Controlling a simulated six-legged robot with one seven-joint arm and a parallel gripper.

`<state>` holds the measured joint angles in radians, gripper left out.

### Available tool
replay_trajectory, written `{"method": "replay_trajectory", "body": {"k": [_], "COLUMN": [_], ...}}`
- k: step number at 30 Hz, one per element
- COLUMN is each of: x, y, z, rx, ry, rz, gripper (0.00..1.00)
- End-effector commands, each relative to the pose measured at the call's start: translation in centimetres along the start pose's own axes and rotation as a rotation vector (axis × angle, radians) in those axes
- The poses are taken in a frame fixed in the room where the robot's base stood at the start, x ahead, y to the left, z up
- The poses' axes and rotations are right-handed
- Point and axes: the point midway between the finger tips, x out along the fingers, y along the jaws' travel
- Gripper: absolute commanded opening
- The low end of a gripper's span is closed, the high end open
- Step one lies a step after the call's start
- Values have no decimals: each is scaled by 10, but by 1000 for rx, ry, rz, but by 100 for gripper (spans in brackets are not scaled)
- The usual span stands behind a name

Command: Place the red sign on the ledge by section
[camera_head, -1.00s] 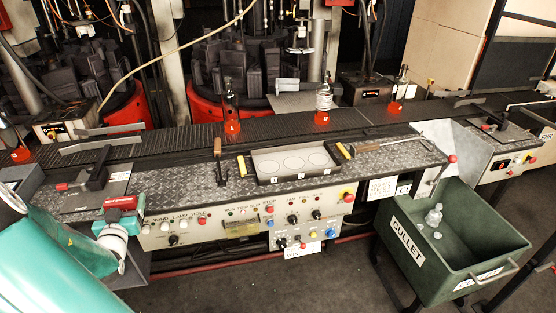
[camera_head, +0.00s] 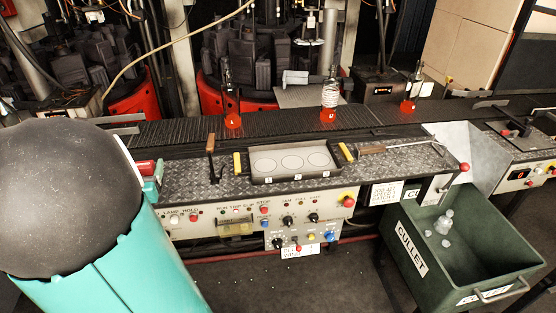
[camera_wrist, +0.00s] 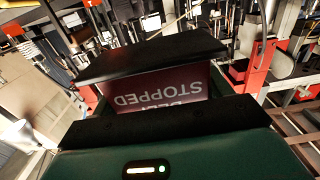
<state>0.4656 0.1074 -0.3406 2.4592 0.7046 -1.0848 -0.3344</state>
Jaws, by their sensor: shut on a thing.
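The red sign (camera_wrist: 150,97) is between the dark jaws of my gripper (camera_wrist: 158,94) in the wrist view. It reads "BELT STOPPED", upside down there, and the jaws hide part of it. In the head view, my gripper (camera_head: 150,178) is mostly hidden behind my large teal arm. A small red patch of the sign (camera_head: 146,168) shows just right of the arm, over the left end of the ledge. The ledge (camera_head: 200,188) is a patterned metal plate in front of the dark belt. I cannot tell whether the sign touches it.
Several red-based bottles, one here (camera_head: 329,103), stand on the belt (camera_head: 280,129). A control panel (camera_head: 275,215) is below the ledge. A green cullet bin (camera_head: 409,246) stands right.

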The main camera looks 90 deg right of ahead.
Motion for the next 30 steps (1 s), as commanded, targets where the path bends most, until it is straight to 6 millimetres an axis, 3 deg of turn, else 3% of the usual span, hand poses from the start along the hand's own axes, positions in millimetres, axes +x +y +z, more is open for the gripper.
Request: {"method": "replay_trajectory", "body": {"k": [8, 20, 30], "x": [8, 92, 132], "y": [-2, 8, 13], "z": [4, 42, 90], "rx": [-4, -4, -2], "ry": [0, 0, -1], "rz": [2, 4, 1], "gripper": [51, 51, 51]}}
